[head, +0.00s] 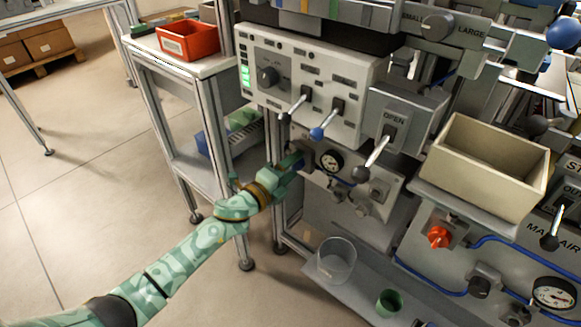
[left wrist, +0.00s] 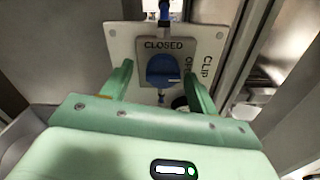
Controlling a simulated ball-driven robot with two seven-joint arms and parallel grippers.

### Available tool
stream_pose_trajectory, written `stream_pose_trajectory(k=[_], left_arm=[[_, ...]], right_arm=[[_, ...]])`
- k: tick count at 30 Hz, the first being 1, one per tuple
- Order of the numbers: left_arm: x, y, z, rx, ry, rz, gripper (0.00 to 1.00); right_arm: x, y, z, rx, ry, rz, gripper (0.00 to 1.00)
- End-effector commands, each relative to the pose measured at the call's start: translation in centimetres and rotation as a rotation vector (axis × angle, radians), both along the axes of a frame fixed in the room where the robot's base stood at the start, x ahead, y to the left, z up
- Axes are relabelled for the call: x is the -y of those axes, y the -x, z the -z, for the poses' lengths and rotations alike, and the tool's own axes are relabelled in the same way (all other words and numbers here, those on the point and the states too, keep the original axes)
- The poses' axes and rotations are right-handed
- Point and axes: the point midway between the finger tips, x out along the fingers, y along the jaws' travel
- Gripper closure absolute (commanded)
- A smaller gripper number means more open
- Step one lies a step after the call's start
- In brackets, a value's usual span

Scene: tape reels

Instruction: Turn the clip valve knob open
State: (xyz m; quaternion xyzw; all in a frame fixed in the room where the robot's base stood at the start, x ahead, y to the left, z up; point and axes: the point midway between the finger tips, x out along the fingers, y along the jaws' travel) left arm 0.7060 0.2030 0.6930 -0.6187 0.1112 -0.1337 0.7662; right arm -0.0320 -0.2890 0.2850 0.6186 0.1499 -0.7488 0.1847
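The clip valve knob (left wrist: 163,69) is a round blue knob on a grey label plate (left wrist: 150,46) in the left wrist view. "CLOSED" reads above it. "CLIP" and a partly covered word that looks like "OPEN" stand at its right. A small pale mark shows on the knob's lower right. My left gripper (left wrist: 158,74) is open, with one green finger on each side of the knob. I cannot tell whether the fingers touch it. In the head view my left gripper (head: 292,164) reaches the machine's front and mostly hides the knob. My right gripper is not in view.
Above my left gripper, levers with blue (head: 317,133) and dark (head: 361,174) ball ends stick out from the control panel. A pressure gauge (head: 331,160) sits just right of it. A clear cup (head: 337,258) and green cup (head: 389,303) stand on the shelf below.

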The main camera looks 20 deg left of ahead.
Motion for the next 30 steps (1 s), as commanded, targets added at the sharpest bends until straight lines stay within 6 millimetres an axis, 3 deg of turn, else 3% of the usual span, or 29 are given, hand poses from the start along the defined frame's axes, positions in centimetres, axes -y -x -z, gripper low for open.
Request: stream_pose_trajectory(k=[7, 11, 14, 24, 30], left_arm=[[-0.1, 0.0, -0.2, 0.003, 0.001, -0.001, 0.41], [-0.5, 1.2, -0.4, 0.003, 0.002, 0.000, 0.41], [-1.2, 3.2, -0.6, 0.003, 0.002, -0.001, 0.41], [-4.3, 11.7, -0.4, 0.002, 0.003, -0.002, 0.41], [-5.3, 14.6, -0.3, 0.002, 0.002, -0.001, 0.41]], right_arm=[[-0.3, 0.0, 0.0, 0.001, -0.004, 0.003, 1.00], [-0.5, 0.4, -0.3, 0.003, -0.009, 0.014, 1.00], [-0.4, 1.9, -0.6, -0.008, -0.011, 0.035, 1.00], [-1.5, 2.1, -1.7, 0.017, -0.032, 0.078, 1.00], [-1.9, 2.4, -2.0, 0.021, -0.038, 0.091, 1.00]])
